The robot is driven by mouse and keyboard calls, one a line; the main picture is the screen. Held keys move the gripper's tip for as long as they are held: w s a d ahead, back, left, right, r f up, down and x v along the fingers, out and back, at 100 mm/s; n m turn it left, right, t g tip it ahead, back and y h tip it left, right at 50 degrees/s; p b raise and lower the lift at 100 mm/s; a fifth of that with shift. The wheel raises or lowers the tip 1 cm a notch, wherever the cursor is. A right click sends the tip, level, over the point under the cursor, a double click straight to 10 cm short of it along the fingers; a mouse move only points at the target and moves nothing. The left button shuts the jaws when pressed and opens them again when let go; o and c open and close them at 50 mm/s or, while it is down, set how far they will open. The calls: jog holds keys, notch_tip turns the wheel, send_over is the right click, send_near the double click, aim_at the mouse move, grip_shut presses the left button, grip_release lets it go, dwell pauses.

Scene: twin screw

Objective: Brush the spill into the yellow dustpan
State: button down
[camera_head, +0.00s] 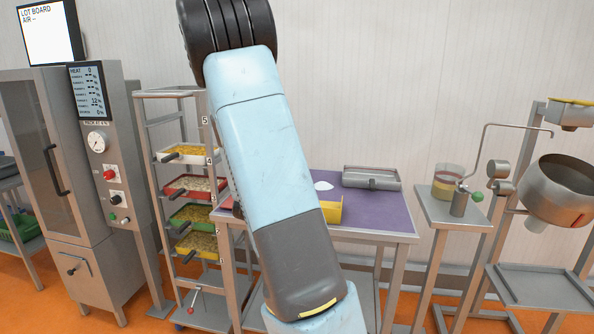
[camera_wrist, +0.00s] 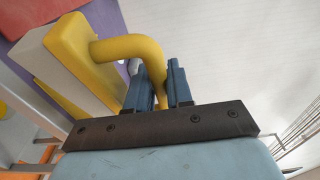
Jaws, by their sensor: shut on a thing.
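In the wrist view my gripper (camera_wrist: 157,68) is shut on the bent yellow handle of a brush (camera_wrist: 75,45). The brush has a yellow back and a pale block of bristles on its left side. The purple table top (camera_wrist: 25,17) shows beyond it. In the head view a small white spill (camera_head: 323,185) lies on the purple table (camera_head: 380,218). A yellow piece (camera_head: 329,212) shows just in front of the spill, partly hidden by my arm; I cannot tell whether it is the dustpan or the held brush. My gripper is hidden there.
A grey metal tray (camera_head: 371,178) lies at the back right of the table. A rack of coloured trays (camera_head: 190,185) stands left of it. A stand with a beaker (camera_head: 447,180) and a metal bowl (camera_head: 560,190) are at the right. The table's right part is mostly clear.

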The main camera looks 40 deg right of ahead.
jog(key=w+a+f+n+t+y, duration=0.2)
jog(key=w+a+f+y, duration=0.1)
jog(key=a, duration=0.6)
jog(key=w+a+f+n+t+y, duration=0.2)
jog(key=w+a+f+n+y, duration=0.1)
jog(key=a, duration=0.6)
jog(key=w+a+f+n+t+y, duration=0.2)
jog(key=w+a+f+y, duration=0.1)
jog(key=w+a+f, duration=0.2)
jog(key=a+f, duration=0.2)
jog(key=a, duration=0.2)
jog(key=shift+a+t, duration=0.3)
